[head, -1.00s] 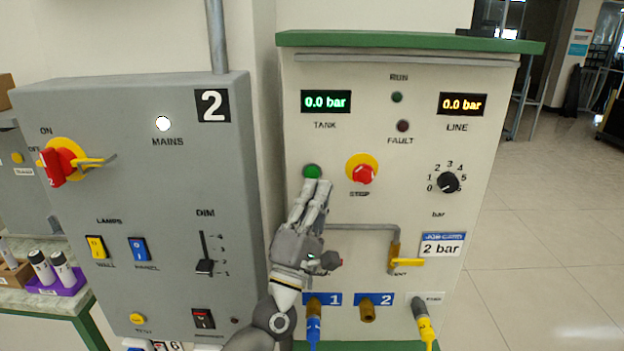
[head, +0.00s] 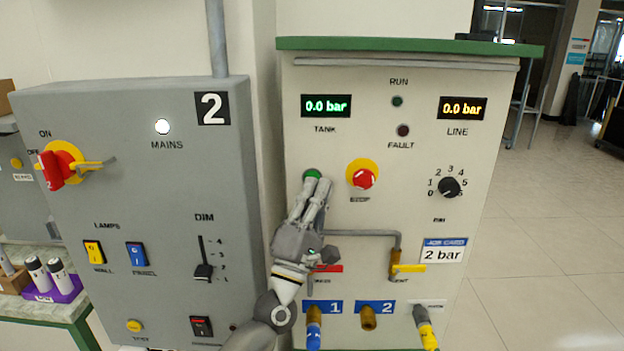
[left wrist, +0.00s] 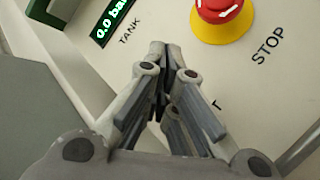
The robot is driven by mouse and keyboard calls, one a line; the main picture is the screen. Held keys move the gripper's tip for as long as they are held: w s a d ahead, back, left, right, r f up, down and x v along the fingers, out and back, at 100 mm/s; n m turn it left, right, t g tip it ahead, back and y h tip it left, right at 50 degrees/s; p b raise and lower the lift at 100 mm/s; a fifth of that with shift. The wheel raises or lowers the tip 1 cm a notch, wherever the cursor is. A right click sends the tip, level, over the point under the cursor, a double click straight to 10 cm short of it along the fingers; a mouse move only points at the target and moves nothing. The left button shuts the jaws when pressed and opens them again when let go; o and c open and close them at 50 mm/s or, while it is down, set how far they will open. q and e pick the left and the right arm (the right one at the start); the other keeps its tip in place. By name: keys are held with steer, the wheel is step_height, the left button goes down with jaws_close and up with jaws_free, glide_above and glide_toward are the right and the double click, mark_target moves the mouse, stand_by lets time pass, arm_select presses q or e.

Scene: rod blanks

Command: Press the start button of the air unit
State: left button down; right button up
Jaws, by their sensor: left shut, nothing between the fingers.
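The air unit (head: 300,150) is the cream cabinet with a green top. Its green start button (head: 312,174) is on the front face, left of the red stop button on a yellow collar (head: 362,176). My left gripper (head: 318,182) is shut and empty, its fingertips over the lower part of the green button. I cannot tell whether they touch it. In the left wrist view the closed fingertips (left wrist: 158,50) point at the panel and hide the green button; the stop button (left wrist: 222,14) shows there. The RUN lamp (head: 397,101) looks dark green. My right gripper is not in view.
TANK (head: 326,106) and LINE (head: 463,108) displays both read 0.0 bar. A black dial (head: 449,187) and a yellow-handled valve (head: 408,268) are to the right. A grey switch cabinet (head: 130,210) stands left. Floor at the right is clear.

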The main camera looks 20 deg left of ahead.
arm_select(q)
steer(key=shift+w, duration=0.1)
stand_by(0.7)
steer(key=shift+w+a, duration=0.1)
steer(key=shift+w, duration=0.2)
steer(key=shift+w+a+b, duration=0.15)
steer(key=shift+w+b, duration=0.2)
steer(key=shift+b, duration=0.15)
stand_by(0.5)
steer(key=shift+s, duration=0.1)
steer(key=shift+s+d+p, duration=0.25)
steer(key=shift+s+p, duration=0.1)
steer(key=shift+s, duration=0.35)
steer(key=s+p, duration=0.1)
steer(key=s, duration=0.1)
steer(key=s+d+p, duration=0.1)
steer(key=s, duration=0.1)
steer(key=shift+s+d, duration=0.2)
steer(key=shift+s, duration=0.2)
